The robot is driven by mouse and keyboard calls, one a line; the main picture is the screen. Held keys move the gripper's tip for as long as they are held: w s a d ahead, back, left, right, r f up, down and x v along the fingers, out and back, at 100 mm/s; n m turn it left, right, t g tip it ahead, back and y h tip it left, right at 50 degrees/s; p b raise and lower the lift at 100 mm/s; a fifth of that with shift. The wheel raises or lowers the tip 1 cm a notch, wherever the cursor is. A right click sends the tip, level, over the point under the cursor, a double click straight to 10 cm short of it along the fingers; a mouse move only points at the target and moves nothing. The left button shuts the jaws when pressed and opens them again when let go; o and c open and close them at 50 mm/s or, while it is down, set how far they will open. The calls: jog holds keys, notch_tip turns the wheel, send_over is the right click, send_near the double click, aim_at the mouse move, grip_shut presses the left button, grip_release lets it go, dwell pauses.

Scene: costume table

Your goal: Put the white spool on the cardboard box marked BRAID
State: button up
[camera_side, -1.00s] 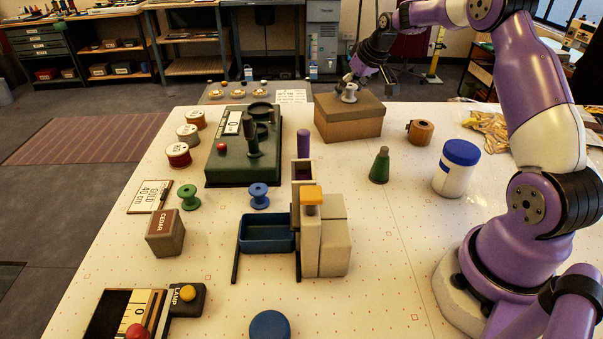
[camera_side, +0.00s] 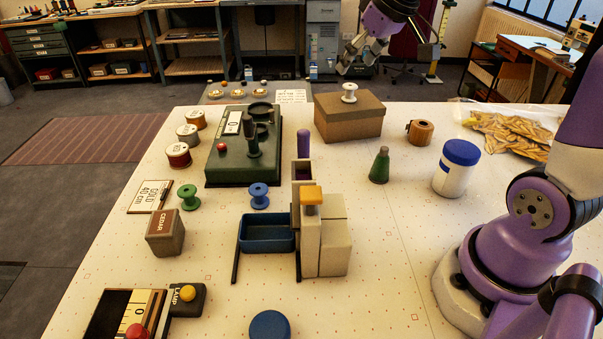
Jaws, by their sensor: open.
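The white spool (camera_side: 349,92) stands upright on the lid of the brown cardboard box (camera_side: 348,122) at the back of the table. No BRAID marking shows on the sides of the box in view. My gripper (camera_side: 341,68) is open and empty, above and behind the box, clear of the spool.
A dark green device (camera_side: 243,145) stands left of the box, and a copper-coloured spool (camera_side: 420,132) to its right. A green cone (camera_side: 380,166), a blue-lidded white jar (camera_side: 456,168) and a beige block assembly (camera_side: 325,240) stand nearer. Green (camera_side: 188,197) and blue (camera_side: 259,196) spools stand left of centre.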

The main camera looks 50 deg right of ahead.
jog(key=s+a+f+n, duration=0.1)
jog(key=s+a+f, duration=0.4)
jog(key=s+a, duration=0.5)
jog(key=s, duration=0.3)
jog(key=shift+a+y, duration=0.3)
jog(key=shift+y, duration=0.1)
